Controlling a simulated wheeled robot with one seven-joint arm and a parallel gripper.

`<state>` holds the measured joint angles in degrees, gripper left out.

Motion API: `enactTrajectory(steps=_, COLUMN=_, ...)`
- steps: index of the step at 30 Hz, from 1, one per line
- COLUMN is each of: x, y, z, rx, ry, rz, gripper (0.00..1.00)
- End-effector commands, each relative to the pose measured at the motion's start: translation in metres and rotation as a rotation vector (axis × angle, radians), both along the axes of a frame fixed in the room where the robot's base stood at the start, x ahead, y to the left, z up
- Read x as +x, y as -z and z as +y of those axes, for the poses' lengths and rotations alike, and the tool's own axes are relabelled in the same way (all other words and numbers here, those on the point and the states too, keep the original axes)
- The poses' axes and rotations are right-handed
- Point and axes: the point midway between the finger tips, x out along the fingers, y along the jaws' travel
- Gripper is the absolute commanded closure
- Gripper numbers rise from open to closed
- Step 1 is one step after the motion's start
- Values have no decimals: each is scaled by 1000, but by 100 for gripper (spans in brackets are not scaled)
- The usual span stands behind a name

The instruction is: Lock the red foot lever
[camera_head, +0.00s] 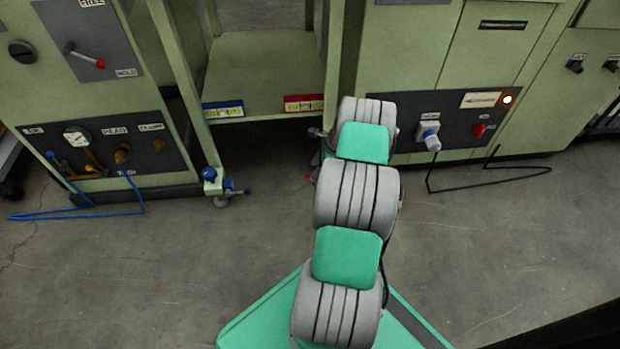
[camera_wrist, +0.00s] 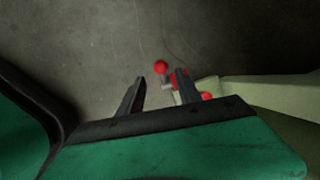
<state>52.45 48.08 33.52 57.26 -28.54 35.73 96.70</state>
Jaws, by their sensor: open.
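The red foot lever shows in the wrist view as a round red knob (camera_wrist: 161,66) on a short grey stem, with more red parts (camera_wrist: 207,96) beside a pale green leg. In the head view only a small red bit (camera_head: 309,177) shows at the foot of the cart's right leg; my arm hides the rest. My gripper (camera_wrist: 160,77) is open in the wrist view. The knob appears between and slightly beyond its fingertips, with the right finger overlapping the stem area. I cannot tell whether they touch. The head view does not show my gripper.
A green cart (camera_head: 262,75) stands between two green machines. Its left leg has a caster with a blue lever (camera_head: 236,187). A blue hose (camera_head: 75,214) and a black cable (camera_head: 470,182) lie on the floor. The grey floor in front is mostly clear.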

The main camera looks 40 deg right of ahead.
Motion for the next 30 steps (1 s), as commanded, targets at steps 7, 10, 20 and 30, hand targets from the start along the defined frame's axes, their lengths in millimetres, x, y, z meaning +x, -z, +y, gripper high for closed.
enactTrajectory(steps=7, x=7, y=40, z=2, rx=13, ry=33, rz=2, gripper=58)
enactTrajectory(steps=10, x=14, y=59, z=6, rx=12, ry=32, rz=2, gripper=58)
enactTrajectory(steps=20, x=23, y=77, z=11, rx=9, ry=32, rz=1, gripper=58)
enactTrajectory(steps=30, x=23, y=76, z=11, rx=9, ry=31, rz=1, gripper=76)
